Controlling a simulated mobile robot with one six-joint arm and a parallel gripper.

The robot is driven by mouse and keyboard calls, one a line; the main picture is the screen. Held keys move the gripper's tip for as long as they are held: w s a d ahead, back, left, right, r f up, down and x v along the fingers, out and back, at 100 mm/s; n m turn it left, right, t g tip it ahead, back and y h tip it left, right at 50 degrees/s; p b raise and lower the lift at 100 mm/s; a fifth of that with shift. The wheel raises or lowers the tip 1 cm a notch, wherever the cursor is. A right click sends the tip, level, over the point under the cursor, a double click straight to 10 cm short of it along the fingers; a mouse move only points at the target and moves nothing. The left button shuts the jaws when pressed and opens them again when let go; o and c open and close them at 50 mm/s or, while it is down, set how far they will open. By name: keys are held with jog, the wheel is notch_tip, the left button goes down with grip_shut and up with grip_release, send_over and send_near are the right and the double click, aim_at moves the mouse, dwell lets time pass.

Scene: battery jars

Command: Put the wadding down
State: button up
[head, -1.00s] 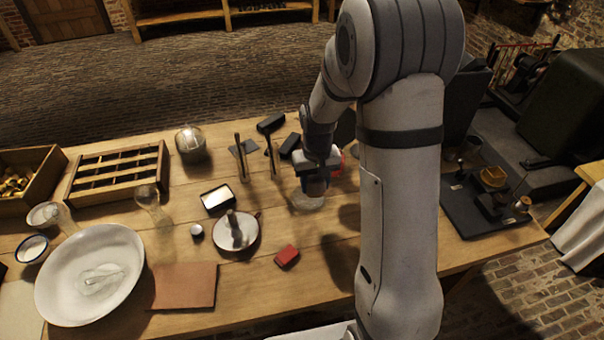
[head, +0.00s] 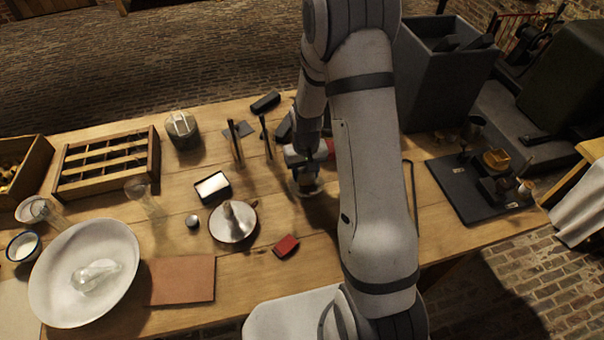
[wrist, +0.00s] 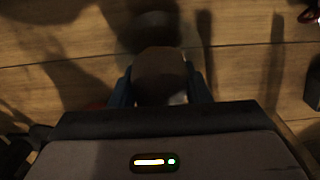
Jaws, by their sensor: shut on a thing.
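My gripper (head: 307,181) points down low over the wooden table, right of the middle. In the wrist view its blue fingertips (wrist: 160,88) are closed on both sides of a dull brown, blocky thing, which I take to be the wadding (wrist: 159,68). The wrist view is dark, so its texture does not show. In the head view my gripper mostly hides it. A pale round patch (head: 312,191) shows just under the fingertips; whether it is the wadding or something below it I cannot tell. Contact with the table cannot be made out.
Left of my gripper are two upright dark plates (head: 237,147), a small white-filled tray (head: 213,187) and a pale round dish with a handle (head: 233,222). A red block (head: 286,245) lies in front. A big white basin (head: 84,272) is far left. Bare table (head: 345,262) lies nearby.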

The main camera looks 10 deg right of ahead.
jog(key=shift+f, duration=0.6)
jog(key=o, duration=0.7)
jog(key=shift+f, duration=0.1)
jog(key=shift+o, duration=0.2)
